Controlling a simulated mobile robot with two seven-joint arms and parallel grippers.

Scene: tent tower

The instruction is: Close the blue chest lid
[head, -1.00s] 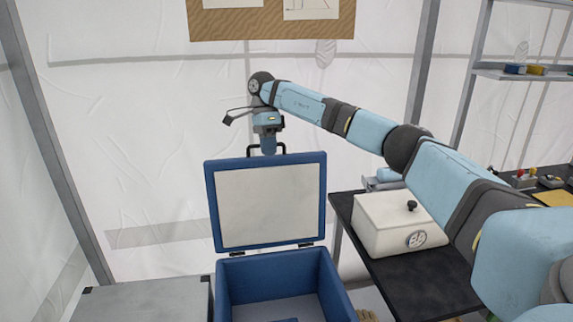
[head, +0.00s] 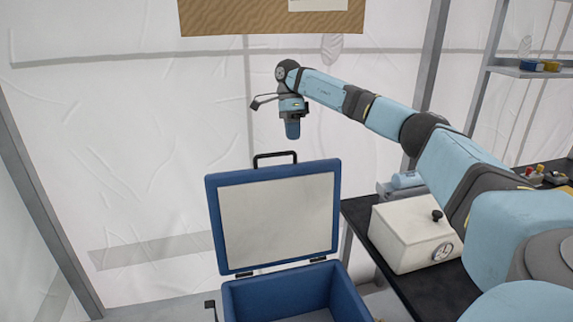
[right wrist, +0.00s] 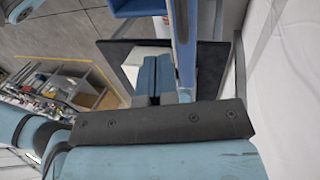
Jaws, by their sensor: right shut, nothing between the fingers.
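The blue chest (head: 285,294) is at the bottom centre of the head view, cut off by the lower edge. Its lid (head: 214,226) stands open and upright on hinges, with its pale inner panel facing me. A dark handle (head: 275,155) is on the lid's top edge. My right gripper (head: 292,134) points down just above the lid's top edge, a little right of the handle, with a visible gap in the picture. Its depth relative to the lid is hard to tell. In the right wrist view the blue fingers (right wrist: 153,76) are together, with nothing between them. My left gripper is out of view.
A white box (head: 404,240) with a black knob stands on a black table (head: 358,216) right of the chest. My right arm reaches over that table. White tent walls and grey poles (head: 45,220) surround the place. A shelf (head: 535,68) is at the upper right.

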